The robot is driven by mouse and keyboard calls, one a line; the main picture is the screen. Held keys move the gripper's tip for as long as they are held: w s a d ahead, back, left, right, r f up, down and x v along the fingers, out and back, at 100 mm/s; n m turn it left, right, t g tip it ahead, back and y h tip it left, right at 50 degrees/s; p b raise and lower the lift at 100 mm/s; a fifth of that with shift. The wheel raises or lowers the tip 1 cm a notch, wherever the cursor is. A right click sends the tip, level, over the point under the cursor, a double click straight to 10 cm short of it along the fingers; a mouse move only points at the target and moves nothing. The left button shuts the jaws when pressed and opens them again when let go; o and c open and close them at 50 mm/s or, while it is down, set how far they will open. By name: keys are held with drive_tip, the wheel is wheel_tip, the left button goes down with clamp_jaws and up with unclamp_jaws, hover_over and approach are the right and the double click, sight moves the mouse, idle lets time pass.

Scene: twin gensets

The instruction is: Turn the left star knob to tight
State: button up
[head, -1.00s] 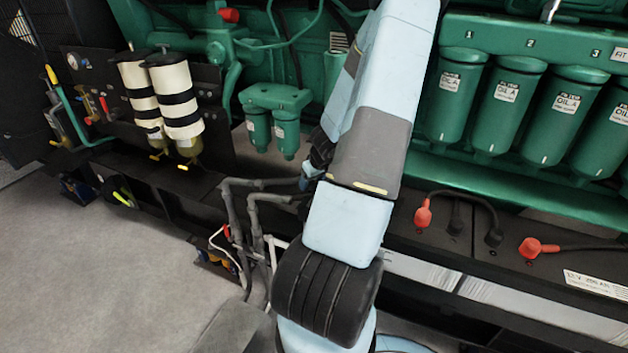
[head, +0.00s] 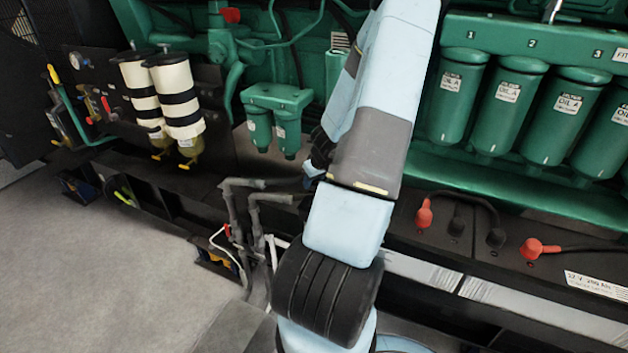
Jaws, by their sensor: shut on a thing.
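My arm runs up the middle of the head view, and its upper links cover part of the engine. My gripper's fingers do not show. A dark wrist part of mine shows just left of the arm, above the grey pipes. I cannot make out a star knob; it is hidden or too small to tell. Whether anything turns at the gripper cannot be seen.
Two cream canisters with black bands (head: 180,100) stand at the left. Two small green filters (head: 273,112) hang left of my arm. Large green oil filters (head: 506,103) line the right. Grey pipes (head: 240,186) stick out below. Open floor (head: 90,270) lies front left.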

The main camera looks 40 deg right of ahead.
drive_tip(key=shift+m, duration=0.3)
drive_tip(key=m+h, duration=0.1)
drive_tip(key=m, duration=0.3)
drive_tip(key=shift+a+g+h, duration=0.1)
drive_tip(key=shift+g+h, duration=0.2)
drive_tip(key=shift+h, duration=0.1)
drive_tip(key=shift+w+a+m+g+h, duration=0.1)
drive_tip(key=shift+m+g+h, duration=0.2)
drive_tip(key=shift+m, duration=0.8)
drive_tip(key=shift+a+m+g+h, duration=0.1)
drive_tip(key=shift+m+g+h, duration=0.2)
drive_tip(key=shift+m, duration=0.8)
drive_tip(key=shift+w+a+m+g+h, duration=0.1)
drive_tip(key=shift+m+g+h, duration=0.35)
drive_tip(key=shift+m, duration=1.35)
drive_tip(key=shift+w+m+g, duration=0.1)
drive_tip(key=shift+m+g, duration=0.75)
drive_tip(key=shift+m, duration=1.15)
drive_tip(key=m+g, duration=0.1)
drive_tip(key=m, duration=0.1)
drive_tip(key=m+g, duration=0.1)
drive_tip(key=m, duration=0.2)
drive_tip(key=shift+m+y, duration=0.3)
drive_tip(key=shift+y, duration=0.05)
drive_tip(key=shift+d+r+m+g+y, duration=0.1)
drive_tip(key=shift+d+m+g+y, duration=0.15)
drive_tip(key=shift+m, duration=0.7)
drive_tip(key=shift+d+m+g+y, duration=0.15)
drive_tip(key=shift+m+g, duration=0.2)
drive_tip(key=shift+m, duration=0.6)
